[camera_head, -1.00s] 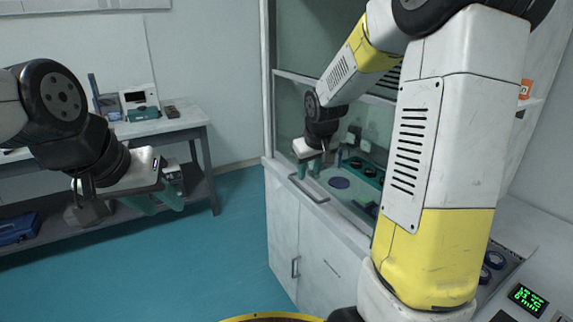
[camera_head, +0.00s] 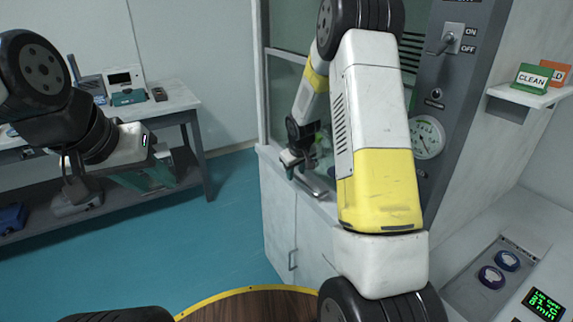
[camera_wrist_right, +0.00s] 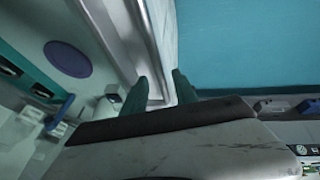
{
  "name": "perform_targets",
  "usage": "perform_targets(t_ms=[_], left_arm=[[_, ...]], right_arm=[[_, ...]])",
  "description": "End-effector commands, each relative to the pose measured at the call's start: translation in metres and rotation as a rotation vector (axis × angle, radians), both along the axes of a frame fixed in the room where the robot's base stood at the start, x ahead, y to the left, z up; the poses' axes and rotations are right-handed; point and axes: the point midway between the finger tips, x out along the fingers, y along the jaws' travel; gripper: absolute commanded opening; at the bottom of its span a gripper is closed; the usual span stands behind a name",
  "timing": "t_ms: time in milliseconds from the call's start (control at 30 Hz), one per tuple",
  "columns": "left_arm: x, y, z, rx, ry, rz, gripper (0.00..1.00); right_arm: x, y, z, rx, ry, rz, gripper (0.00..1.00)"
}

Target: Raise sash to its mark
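The sash (camera_head: 285,92) is the glass front pane of the fume hood, with a pale cross bar (camera_head: 288,54) above. A metal handle (camera_head: 318,188) lies low along the hood's front edge. My right gripper (camera_head: 292,168) is just above and beside this handle. In the right wrist view, the right gripper's teal fingers (camera_wrist_right: 160,92) are apart, with a pale rail edge behind the gap. I cannot tell whether they touch the handle. My left gripper (camera_head: 154,178) hangs in the air at left, its teal fingers apart and empty. I cannot make out the sash's mark.
A side bench (camera_head: 180,100) with instruments stands at the left. The hood's control panel (camera_head: 445,100) has a switch and gauge. A shelf (camera_head: 525,96) holds CLEAN and orange signs. My right arm hides part of the hood. The blue floor (camera_head: 225,220) between is clear.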

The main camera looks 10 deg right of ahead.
Motion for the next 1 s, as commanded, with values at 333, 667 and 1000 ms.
perform_targets(t_ms=[333,667,1000], left_arm=[[0.0000,0.0000,0.0000,0.000,0.000,0.000,0.36],[0.0001,0.0000,0.0001,0.000,0.000,0.000,0.36],[0.0001,0.0000,0.0001,0.000,0.000,0.000,0.36]], right_arm=[[0.0021,-0.0002,-0.0034,0.000,-0.001,-0.001,0.30],[0.0020,-0.0002,-0.0034,0.001,-0.001,-0.001,0.00],[0.0017,-0.0003,-0.0034,0.001,-0.001,-0.001,0.00]])
